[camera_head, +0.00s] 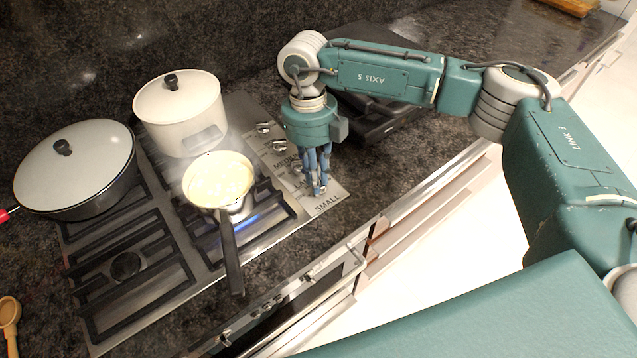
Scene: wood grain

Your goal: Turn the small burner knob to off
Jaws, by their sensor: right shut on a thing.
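My right gripper (319,190) points down at the control panel (335,188) of the stove, with its blue fingers shut beside the printed word SMALL. The small burner knob lies at the fingertips and is mostly hidden by them, so its angle cannot be told. A blue flame (247,223) shows on the front right burner, under a small saucepan (218,180) with pale yellow contents. My left gripper is not in view.
Other knobs (279,145) line the panel behind my gripper. A lidded white pot (180,112) and a lidded wide pan (75,168) stand on the stove. The saucepan's dark handle (231,258) sticks out toward the front edge. A dark appliance (372,122) sits behind my right arm.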

